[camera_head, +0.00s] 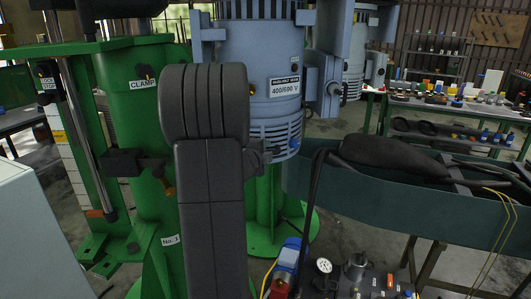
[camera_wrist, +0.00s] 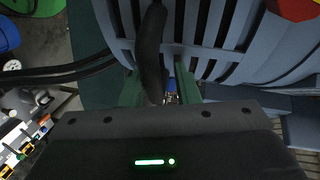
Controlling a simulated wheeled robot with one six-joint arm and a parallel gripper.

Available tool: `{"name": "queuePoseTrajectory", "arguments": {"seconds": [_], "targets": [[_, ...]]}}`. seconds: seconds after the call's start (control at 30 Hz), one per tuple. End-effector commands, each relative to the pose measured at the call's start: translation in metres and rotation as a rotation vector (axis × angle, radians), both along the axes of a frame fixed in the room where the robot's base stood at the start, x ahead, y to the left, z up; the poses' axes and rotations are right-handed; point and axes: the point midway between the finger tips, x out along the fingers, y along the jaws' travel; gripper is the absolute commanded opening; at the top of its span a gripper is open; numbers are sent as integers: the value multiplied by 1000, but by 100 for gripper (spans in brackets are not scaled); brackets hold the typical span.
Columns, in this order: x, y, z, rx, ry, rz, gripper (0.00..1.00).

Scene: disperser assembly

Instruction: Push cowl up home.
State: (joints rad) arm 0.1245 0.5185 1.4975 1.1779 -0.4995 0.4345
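The blue-grey motor (camera_head: 256,60) hangs upright in the head view, with a plate reading 400/690 V. The slotted cowl (camera_head: 283,133) is at its lower end. In the wrist view the slotted cowl (camera_wrist: 215,35) fills the top, close above my gripper (camera_wrist: 160,88). Two dark green fingers seem to stand apart there, with no part clearly held between them. A black curved cable or strap crosses in front of the cowl. Contact between the fingers and the cowl cannot be told.
A green stand (camera_head: 135,95) marked CLAMP is at left. A teal trough (camera_head: 420,200) with a black bundle lies at right. A black cable (camera_head: 313,195) hangs beside the cowl. A gauge (camera_head: 323,265) and fittings are below. A bench (camera_head: 460,108) with parts stands behind.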

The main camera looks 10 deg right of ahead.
Motion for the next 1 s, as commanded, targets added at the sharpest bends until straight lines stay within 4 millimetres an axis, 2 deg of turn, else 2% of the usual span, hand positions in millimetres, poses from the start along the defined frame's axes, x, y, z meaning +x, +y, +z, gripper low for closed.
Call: {"name": "queuePoseTrajectory", "arguments": {"seconds": [0.27, 0.43, 1.0], "targets": [[0, 0, 0, 0, 0, 0, 25], [-9, 7, 2, 0, 0, 1, 25], [-93, 64, 24, 0, 0, 2, 25]]}}
